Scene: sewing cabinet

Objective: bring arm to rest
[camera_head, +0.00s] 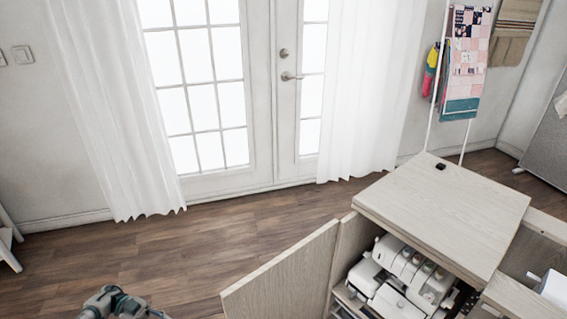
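Part of my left arm, with what looks like its gripper (122,303), shows at the bottom edge on the left, over the wood floor. It is grey and teal and cut off by the frame, so its fingers cannot be made out. It is apart from the sewing cabinet (455,205) and I see nothing held. My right arm and gripper are not in view.
The cabinet's door (285,275) stands open to the left, with a white sewing machine (405,280) inside. A small black object (440,166) lies on its top. Bare floor (190,255) lies left of the door. French doors and curtains are behind.

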